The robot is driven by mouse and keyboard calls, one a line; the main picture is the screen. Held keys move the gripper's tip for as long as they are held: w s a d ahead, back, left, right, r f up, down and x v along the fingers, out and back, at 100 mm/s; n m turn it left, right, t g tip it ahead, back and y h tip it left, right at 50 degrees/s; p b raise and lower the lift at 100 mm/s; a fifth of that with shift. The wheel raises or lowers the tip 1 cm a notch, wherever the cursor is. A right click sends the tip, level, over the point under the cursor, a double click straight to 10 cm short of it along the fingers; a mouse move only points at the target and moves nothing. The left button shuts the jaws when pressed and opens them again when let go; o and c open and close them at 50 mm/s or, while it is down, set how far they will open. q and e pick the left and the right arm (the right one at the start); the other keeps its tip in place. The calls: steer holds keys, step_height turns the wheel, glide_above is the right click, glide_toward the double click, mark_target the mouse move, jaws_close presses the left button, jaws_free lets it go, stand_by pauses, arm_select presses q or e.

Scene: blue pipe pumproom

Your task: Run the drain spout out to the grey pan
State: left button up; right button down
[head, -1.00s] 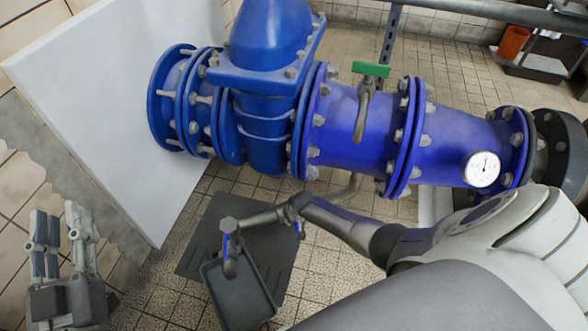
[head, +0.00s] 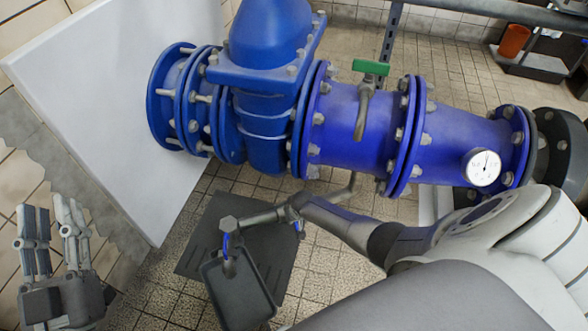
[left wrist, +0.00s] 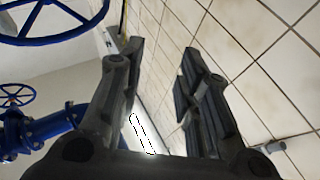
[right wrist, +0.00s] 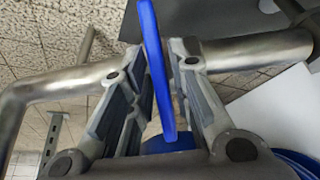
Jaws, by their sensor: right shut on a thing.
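The drain spout (head: 258,217) is a steel pipe that comes out from beneath the blue pipe and runs left, with its turned-down end over the grey pan (head: 268,303). The pan lies on the floor on a dark mat. My right gripper (head: 298,212) is at the spout, mostly hidden by my own arm in the head view. In the right wrist view my right gripper (right wrist: 165,85) is shut on a blue lever (right wrist: 155,55), with the steel pipe (right wrist: 255,52) behind it. My left gripper (head: 50,235) is open and empty, far left; its fingers (left wrist: 158,80) stand apart.
The large blue pipe (head: 345,125) with bolted flanges, a green-handled tap (head: 371,68) and a gauge (head: 483,167) spans the back. A white panel (head: 120,100) stands at left. Tiled floor is clear around the mat (head: 195,235). An orange bucket (head: 514,41) is far right.

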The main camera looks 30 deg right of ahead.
steer(key=shift+a+n+h+p, duration=0.1)
steer(key=shift+n+h+p, duration=0.35)
steer(key=shift+n, duration=0.65)
arm_select(q)
steer(key=f+g, duration=0.1)
steer(key=f, duration=0.1)
steer(key=w+f+g+y, duration=0.1)
steer(key=shift+a+f, duration=0.15)
steer(key=shift+f, duration=0.25)
arm_select(e)
steer(key=shift+n+h, duration=0.35)
steer(key=shift+n, duration=0.15)
steer(key=c, duration=1.5)
jaws_free()
steer(key=shift+v, duration=5.95)
